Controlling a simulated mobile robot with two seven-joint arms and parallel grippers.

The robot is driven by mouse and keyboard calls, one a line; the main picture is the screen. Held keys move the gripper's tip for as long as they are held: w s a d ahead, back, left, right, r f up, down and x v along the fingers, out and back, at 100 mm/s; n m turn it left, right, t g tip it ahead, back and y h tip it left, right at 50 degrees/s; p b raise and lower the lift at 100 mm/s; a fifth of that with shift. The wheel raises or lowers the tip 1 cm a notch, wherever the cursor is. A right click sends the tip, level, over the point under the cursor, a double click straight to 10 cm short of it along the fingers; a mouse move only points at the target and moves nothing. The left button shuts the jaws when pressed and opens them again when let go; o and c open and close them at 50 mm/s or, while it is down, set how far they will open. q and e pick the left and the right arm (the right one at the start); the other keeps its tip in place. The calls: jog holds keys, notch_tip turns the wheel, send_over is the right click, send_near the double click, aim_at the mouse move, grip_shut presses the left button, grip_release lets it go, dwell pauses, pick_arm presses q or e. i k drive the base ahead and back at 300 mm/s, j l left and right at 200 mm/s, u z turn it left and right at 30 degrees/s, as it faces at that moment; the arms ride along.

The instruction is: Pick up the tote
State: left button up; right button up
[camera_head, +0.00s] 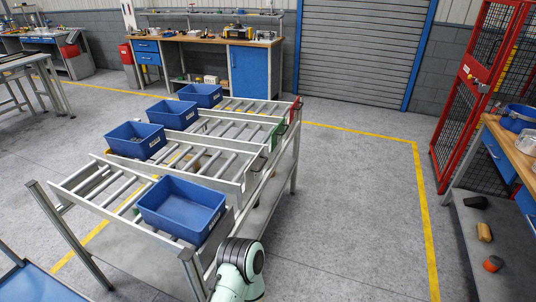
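A blue tote (182,207) sits on the near lane of the roller rack (67,202), toward its right end. It is open-topped and looks empty. Three more blue totes rest on the rack lanes behind it: one (135,141) holding some contents, one (172,114) and one (201,95) farther back. Part of my arm (238,270) shows at the bottom, just right of the near rack corner and apart from the near tote. Neither of my grippers is in view.
A workbench (200,38) stands against the back wall beside a roller shutter (354,45). A red mesh cage (476,85) and a wooden-topped bench (512,150) are at the right. The grey floor (360,220) between rack and bench is clear.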

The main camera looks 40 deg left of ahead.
aim_at(189, 211)
jog(key=i+l+u, duration=0.1)
jog(key=i, duration=1.5)
jog(key=u, duration=0.4)
jog(key=i+l+u, duration=0.1)
jog(key=u, duration=0.25)
jog(key=i+u, duration=0.1)
jog(key=u, duration=0.3)
jog(key=l+u, duration=0.1)
jog(key=u, duration=2.05)
jog(key=l, duration=0.1)
